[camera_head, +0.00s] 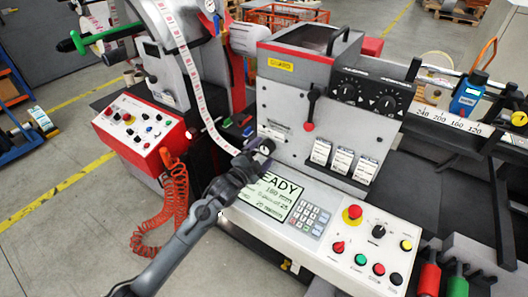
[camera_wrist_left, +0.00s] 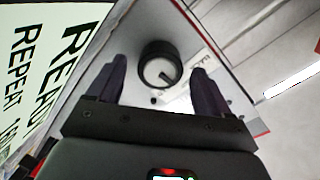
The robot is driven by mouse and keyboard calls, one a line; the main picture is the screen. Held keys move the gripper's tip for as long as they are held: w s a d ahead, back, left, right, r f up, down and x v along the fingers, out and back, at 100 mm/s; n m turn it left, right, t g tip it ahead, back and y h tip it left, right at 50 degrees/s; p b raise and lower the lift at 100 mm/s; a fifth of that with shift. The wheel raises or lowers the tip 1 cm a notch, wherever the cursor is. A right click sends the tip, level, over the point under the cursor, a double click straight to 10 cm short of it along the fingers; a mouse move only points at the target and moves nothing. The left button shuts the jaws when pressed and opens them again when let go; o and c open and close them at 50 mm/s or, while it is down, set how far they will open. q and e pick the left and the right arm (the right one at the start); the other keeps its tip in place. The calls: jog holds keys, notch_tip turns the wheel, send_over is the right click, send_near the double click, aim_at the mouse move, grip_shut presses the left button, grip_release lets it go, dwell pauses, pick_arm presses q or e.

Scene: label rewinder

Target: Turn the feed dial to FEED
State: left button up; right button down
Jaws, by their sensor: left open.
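A round black dial (camera_wrist_left: 160,66) with a pale face and a dark pointer mark sits on the light panel in the left wrist view. It also shows in the head view (camera_head: 267,146), just above the display; its label cannot be read. My left gripper (camera_wrist_left: 158,88) is open, with one finger on each side of the dial. I cannot tell whether the fingers touch it. In the head view the left gripper (camera_head: 256,158) is at the dial, over the panel's upper left corner. My right gripper is not in view.
The lit display (camera_head: 272,196) reads READY and lies right beside the left gripper. A keypad (camera_head: 310,219) and a red emergency button (camera_head: 353,213) are to its right. A white label strip (camera_head: 187,70) hangs above. A black lever (camera_head: 311,108) stands on the housing behind.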

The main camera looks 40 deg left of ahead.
pick_arm(q)
jog(key=shift+w+a, duration=0.1)
jog(key=shift+w, duration=0.7)
jog(key=c, duration=1)
jog(key=shift+c, duration=0.2)
jog(key=shift+m, duration=0.3)
jog(key=m+p, duration=0.1)
jog(key=m, duration=0.1)
jog(key=shift+r+m+p, duration=0.1)
jog(key=shift+m+p, duration=1.15)
jog(key=shift+m, duration=1.35)
